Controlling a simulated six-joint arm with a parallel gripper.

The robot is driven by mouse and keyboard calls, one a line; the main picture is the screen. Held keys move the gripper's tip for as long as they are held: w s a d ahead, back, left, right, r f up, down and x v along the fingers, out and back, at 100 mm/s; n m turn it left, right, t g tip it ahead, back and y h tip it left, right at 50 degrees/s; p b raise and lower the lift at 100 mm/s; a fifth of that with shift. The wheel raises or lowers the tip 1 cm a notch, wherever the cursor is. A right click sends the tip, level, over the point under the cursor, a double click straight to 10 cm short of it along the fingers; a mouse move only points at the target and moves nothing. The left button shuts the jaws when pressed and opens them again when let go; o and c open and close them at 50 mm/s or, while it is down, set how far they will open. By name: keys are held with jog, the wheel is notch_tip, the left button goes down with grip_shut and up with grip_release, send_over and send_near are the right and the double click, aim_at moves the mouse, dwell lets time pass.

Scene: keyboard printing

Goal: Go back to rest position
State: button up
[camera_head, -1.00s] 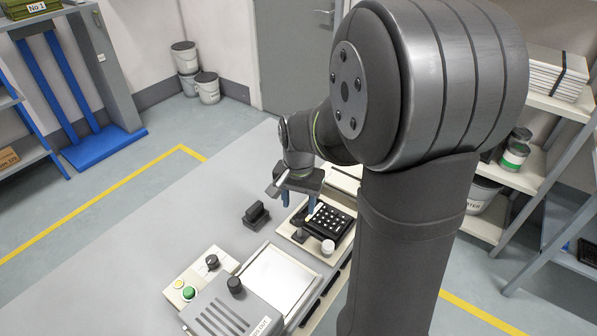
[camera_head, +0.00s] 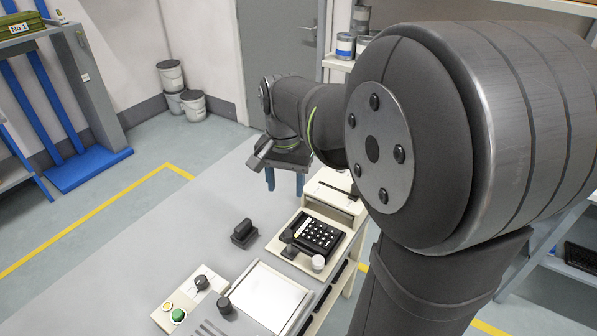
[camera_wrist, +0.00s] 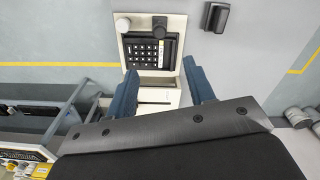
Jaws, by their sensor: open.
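My gripper (camera_head: 285,180) is raised above the far end of the grey table in the head view, beyond the keypad. Its two blue fingers are spread and empty in the wrist view (camera_wrist: 160,88).
A black stamp-like block (camera_head: 244,234) stands left of the fixture on the table (camera_head: 205,235). A control box with a green button (camera_head: 178,315) and a white plate (camera_head: 266,297) are nearer. Buckets (camera_head: 193,105) stand on the floor behind.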

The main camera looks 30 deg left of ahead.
aim_at(290, 229)
jog(key=shift+f, duration=0.1)
notch_tip(290, 229, down, 17)
jog(key=shift+f, duration=0.2)
jog(key=shift+w, duration=0.1)
dwell(0.5)
jog(key=shift+r, duration=0.1)
notch_tip(290, 229, up, 18)
notch_tip(290, 229, down, 18)
jog(key=shift+r, duration=0.15)
jog(key=shift+w+f, duration=0.25)
jog(key=shift+w, duration=0.35)
jog(key=w, duration=0.9)
jog(key=w+r, duration=0.1)
jog(key=w, duration=0.4)
jog(key=shift+w, duration=0.2)
notch_tip(290, 229, up, 15)
jog(key=shift+s, duration=0.15)
